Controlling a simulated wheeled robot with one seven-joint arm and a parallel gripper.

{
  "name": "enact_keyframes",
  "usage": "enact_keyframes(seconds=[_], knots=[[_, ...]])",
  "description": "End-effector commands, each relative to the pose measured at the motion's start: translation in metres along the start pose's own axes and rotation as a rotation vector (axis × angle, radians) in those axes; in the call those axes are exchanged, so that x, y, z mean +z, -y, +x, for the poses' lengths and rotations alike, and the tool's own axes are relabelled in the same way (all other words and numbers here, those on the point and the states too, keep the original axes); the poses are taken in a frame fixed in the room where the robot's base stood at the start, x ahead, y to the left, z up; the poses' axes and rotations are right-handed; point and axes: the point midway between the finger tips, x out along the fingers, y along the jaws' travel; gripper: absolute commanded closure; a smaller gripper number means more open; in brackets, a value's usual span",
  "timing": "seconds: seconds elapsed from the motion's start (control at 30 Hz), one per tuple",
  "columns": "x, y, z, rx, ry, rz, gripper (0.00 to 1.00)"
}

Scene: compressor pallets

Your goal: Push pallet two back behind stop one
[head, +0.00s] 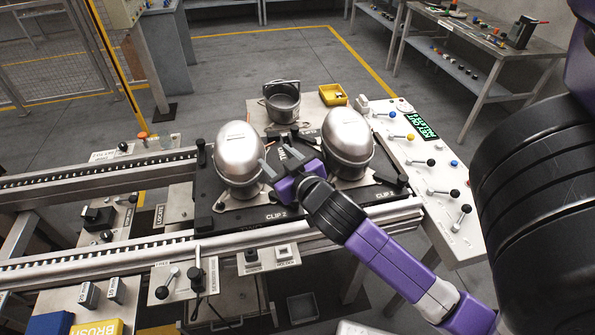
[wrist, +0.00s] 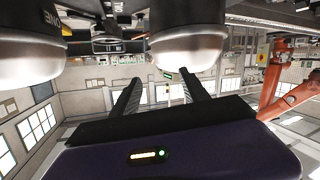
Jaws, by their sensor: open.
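The black pallet (head: 205,218) lies across the rails and carries two silver dome-topped compressors, a left one (head: 238,155) and a right one (head: 347,140). White lettering on it between the domes is partly hidden by my gripper. My gripper (head: 272,158) is open and empty, its fingers between the domes and close to the left one. I cannot tell whether it touches. The wrist view is upside down; the fingers (wrist: 158,92) stand apart there, with both domes above. I cannot tell which fitting is stop one; a black post (head: 201,154) stands at the pallet's left edge.
The roller rails (head: 100,257) run left from the pallet and their left stretch is clear. A lever panel (head: 425,165) stands at the right. A metal pot (head: 282,103) and a yellow tray (head: 332,95) are behind.

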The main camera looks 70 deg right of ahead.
Motion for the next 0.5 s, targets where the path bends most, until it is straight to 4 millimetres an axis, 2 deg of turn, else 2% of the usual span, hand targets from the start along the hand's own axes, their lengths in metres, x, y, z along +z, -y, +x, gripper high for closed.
enact_keyframes(seconds=[0.03,0.1,0.23,0.4,0.5], knots=[[-0.017,-0.019,0.015,0.074,0.0,0.056,0.47],[-0.03,-0.047,0.03,0.177,0.018,0.138,0.47],[-0.044,-0.095,0.048,0.362,0.061,0.322,0.47],[-0.041,-0.143,0.051,0.591,0.152,0.616,0.47],[-0.027,-0.158,0.045,0.716,0.231,0.813,0.47]])
